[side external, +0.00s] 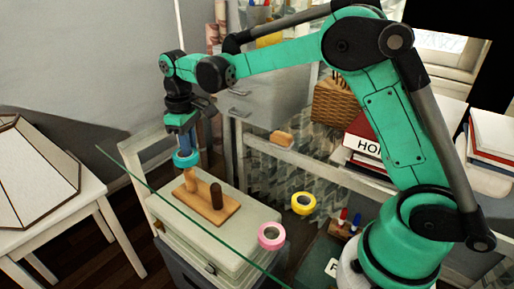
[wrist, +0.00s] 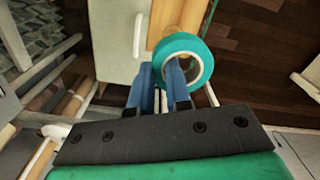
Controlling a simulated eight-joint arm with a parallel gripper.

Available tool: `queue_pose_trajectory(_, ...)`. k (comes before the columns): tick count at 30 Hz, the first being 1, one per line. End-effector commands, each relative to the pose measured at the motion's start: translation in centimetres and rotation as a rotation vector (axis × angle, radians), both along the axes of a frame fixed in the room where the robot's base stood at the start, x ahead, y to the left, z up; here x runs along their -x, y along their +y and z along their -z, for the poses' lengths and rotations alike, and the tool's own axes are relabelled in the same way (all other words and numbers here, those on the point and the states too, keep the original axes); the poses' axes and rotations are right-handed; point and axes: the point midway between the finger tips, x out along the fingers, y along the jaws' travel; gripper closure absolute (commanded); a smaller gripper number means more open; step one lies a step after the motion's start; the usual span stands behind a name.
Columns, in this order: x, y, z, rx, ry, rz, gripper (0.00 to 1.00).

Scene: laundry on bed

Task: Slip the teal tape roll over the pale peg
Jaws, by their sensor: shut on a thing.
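The teal tape roll (side external: 186,159) is gripped at its rim by my gripper (side external: 184,147), whose blue fingers point down. The roll also shows in the wrist view (wrist: 207,55), at the tips of my gripper (wrist: 160,76). The pale peg (side external: 191,181) stands upright on a wooden board (side external: 218,216), just below the roll in the side view. The roll's lower edge meets the peg's top in that picture; I cannot tell whether the tip is inside the hole. A dark peg (side external: 216,196) stands beside it on the board.
The board lies on a pale box lid (side external: 228,245). A pink tape roll (side external: 271,236) and a yellow tape roll (side external: 303,203) lie to the right. A glass edge (side external: 135,173) crosses in front. A white side table (side external: 75,210) with a lampshade-like object stands at left.

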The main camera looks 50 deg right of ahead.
Motion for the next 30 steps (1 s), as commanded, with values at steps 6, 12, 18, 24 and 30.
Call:
queue_pose_trajectory(6, 0.0, 0.0, 1.2, 0.0, 0.0, 0.0, 1.0)
queue_pose_trajectory(12, 0.0, 0.0, 2.3, 0.0, 0.0, 0.0, 1.0)
queue_pose_trajectory(18, 0.0, 0.0, 3.4, 0.0, 0.0, 0.0, 1.0)
queue_pose_trajectory(24, 0.0, 0.0, 4.3, 0.0, 0.0, 0.0, 1.0)
queue_pose_trajectory(30, -0.1, 0.0, 4.7, 0.001, -0.003, 0.0, 1.0)
